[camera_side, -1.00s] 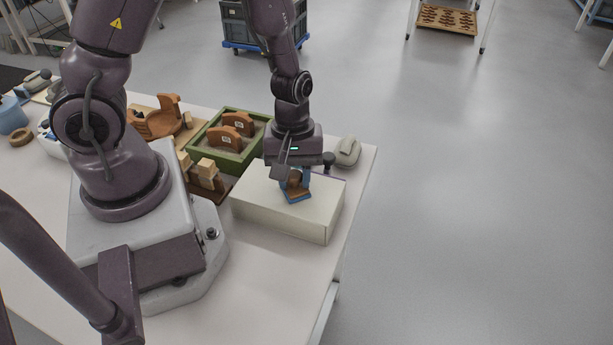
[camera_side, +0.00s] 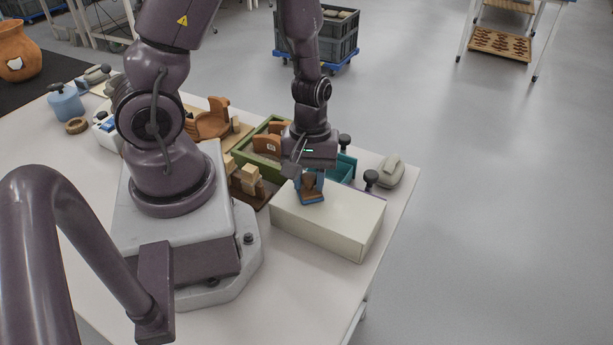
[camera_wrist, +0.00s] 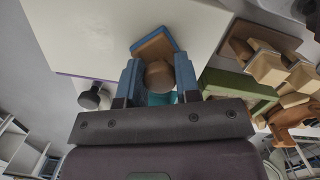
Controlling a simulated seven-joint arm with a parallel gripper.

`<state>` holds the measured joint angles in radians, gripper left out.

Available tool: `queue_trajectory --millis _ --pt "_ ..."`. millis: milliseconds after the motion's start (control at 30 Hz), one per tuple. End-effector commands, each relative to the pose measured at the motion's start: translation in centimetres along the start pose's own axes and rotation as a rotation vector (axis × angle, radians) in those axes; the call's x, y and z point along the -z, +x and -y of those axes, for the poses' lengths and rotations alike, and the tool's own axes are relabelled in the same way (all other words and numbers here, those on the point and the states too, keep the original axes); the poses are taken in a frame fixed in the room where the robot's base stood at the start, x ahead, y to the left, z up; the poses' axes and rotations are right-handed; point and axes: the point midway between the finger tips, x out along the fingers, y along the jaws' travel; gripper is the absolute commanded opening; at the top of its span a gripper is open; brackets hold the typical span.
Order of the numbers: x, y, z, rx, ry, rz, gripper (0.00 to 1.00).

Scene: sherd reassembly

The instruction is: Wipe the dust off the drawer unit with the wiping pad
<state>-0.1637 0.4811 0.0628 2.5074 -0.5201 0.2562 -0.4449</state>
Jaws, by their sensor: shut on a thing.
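The drawer unit (camera_side: 335,220) is a plain off-white box on the table, right of my arm's base; its pale top (camera_wrist: 85,30) fills the upper left of the wrist view. My gripper (camera_side: 310,180) is over the left rear part of its top. In the wrist view my gripper (camera_wrist: 158,76) is shut on the round brown knob of the wiping pad (camera_wrist: 153,43), which has a blue edge and a brown face. The pad (camera_side: 312,197) is at the unit's top; whether it touches is unclear. I cannot make out dust on the visible surface.
A teal bin (camera_side: 345,168) is close behind the unit. A black-knobbed tool (camera_side: 371,179) and a grey-beige object (camera_side: 391,172) stand at the right rear. Wooden blocks (camera_side: 248,178) and a green tray (camera_side: 247,147) crowd the left. Open floor lies beyond the table's right edge.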

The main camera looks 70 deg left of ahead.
Motion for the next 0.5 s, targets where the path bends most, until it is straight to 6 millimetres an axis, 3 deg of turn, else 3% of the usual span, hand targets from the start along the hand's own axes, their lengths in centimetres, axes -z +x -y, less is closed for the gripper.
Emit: queue_trajectory --millis 500 --pt "-1.9 0.3 -4.4 0.001 0.001 0.001 0.08"
